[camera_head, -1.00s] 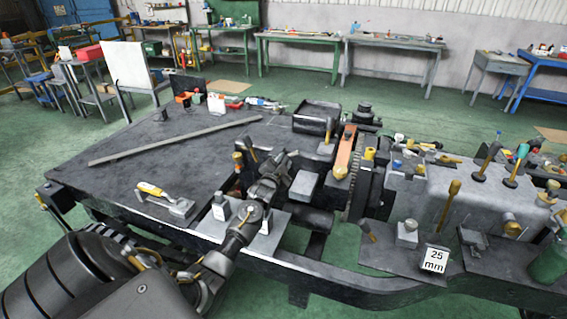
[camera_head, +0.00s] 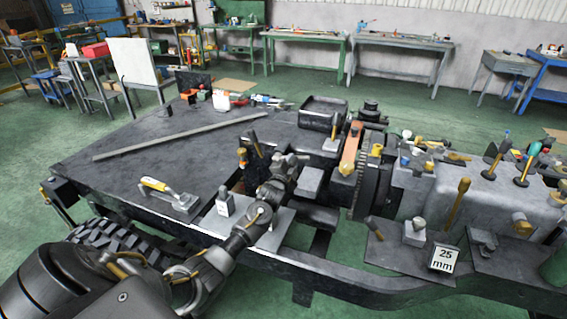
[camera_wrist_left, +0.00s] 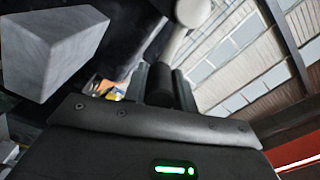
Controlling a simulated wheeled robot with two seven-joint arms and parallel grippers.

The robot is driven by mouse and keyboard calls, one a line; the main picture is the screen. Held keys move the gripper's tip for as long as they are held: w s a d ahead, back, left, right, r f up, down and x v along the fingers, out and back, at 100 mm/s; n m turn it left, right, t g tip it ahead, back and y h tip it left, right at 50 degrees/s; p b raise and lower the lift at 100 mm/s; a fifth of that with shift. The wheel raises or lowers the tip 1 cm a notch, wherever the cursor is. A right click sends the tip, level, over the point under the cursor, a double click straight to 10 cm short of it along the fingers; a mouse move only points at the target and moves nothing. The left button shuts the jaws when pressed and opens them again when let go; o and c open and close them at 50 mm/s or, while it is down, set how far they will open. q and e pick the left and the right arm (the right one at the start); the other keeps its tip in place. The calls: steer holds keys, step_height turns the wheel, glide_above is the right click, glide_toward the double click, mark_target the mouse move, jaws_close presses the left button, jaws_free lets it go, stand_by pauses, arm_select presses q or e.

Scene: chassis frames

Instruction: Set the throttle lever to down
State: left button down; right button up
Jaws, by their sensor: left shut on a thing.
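My left gripper (camera_head: 285,165) reaches over the near edge of the dark chassis, beside a small grey block (camera_head: 309,181). In the left wrist view its dark fingers (camera_wrist_left: 164,88) are shut on a slim part. A pale rod with a rounded end (camera_wrist_left: 192,10) rises just beyond the fingertips; it appears to be the throttle lever. In the head view my arm and gripper hide this part, so its angle is hard to tell. My right gripper is not in view.
A grey block (camera_wrist_left: 50,45) stands close left of the gripper in the wrist view. A yellow-handled tool (camera_head: 170,194) lies on the chassis plate. Several upright levers and tools stand at the right, with a "25 mm" sign (camera_head: 443,258) in front.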

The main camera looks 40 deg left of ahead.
arm_select(q)
steer(key=shift+d+f+m, duration=0.15)
steer(key=shift+f+m, duration=0.6)
steer(key=shift+m, duration=0.35)
steer(key=shift+f+m+b, duration=0.45)
steer(key=shift+f+m, duration=0.1)
steer(key=shift+m, duration=0.25)
steer(key=c, duration=1.1)
jaws_free()
steer(key=b+v, duration=0.1)
steer(key=v, duration=0.9)
steer(key=shift+s, duration=0.35)
